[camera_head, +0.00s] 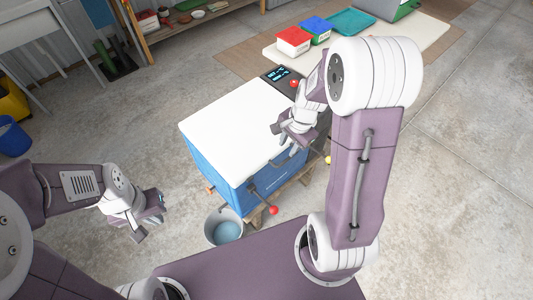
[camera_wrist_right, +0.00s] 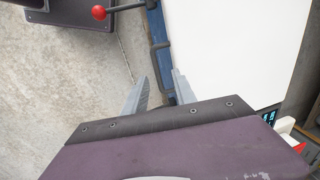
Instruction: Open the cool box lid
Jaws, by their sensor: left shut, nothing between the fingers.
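The cool box (camera_head: 222,178) has a blue body and stands on a wooden frame in the middle of the head view. Its white lid (camera_head: 225,115) lies flat on top, closed. A dark handle (camera_wrist_right: 158,58) shows on the blue side in the right wrist view. My right gripper (camera_head: 279,139) is above the lid's edge on the handle side. In the right wrist view (camera_wrist_right: 161,76) its fingers are apart and empty, pointing towards the handle, with the lid on the right. My left gripper (camera_head: 148,217) is shut and empty, left of the box and away from it.
A lever with a red knob (camera_head: 273,210) sticks out at the box's near corner. A grey bucket (camera_head: 223,225) stands on the floor below. A dark panel with a display (camera_head: 277,74) adjoins the lid's far edge. Red and blue containers stand farther back.

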